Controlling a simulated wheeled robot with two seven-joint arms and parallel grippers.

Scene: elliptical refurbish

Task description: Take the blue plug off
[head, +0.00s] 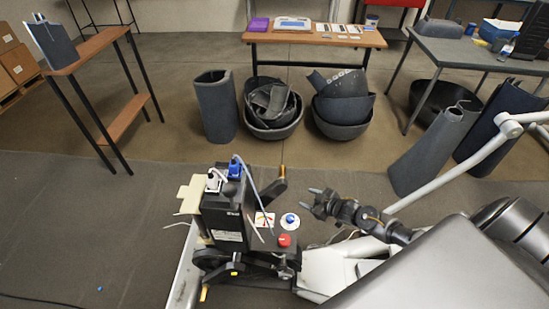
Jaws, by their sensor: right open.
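The blue plug (236,168) sits upright on top of a black box (228,218), with a cable running down from it to the right. A white plug (214,182) stands beside it on the left. My right gripper (311,201) comes in from the right, with its two grey fingertips apart and nothing between them. It points left, to the right of the box and lower in the picture than the blue plug, clear of it. My left gripper is not in view.
A red knob (284,240) and a blue-topped round button (290,219) lie between box and gripper. A pale frame tube (470,162) slants in at the right. Floor left of the box is mostly clear.

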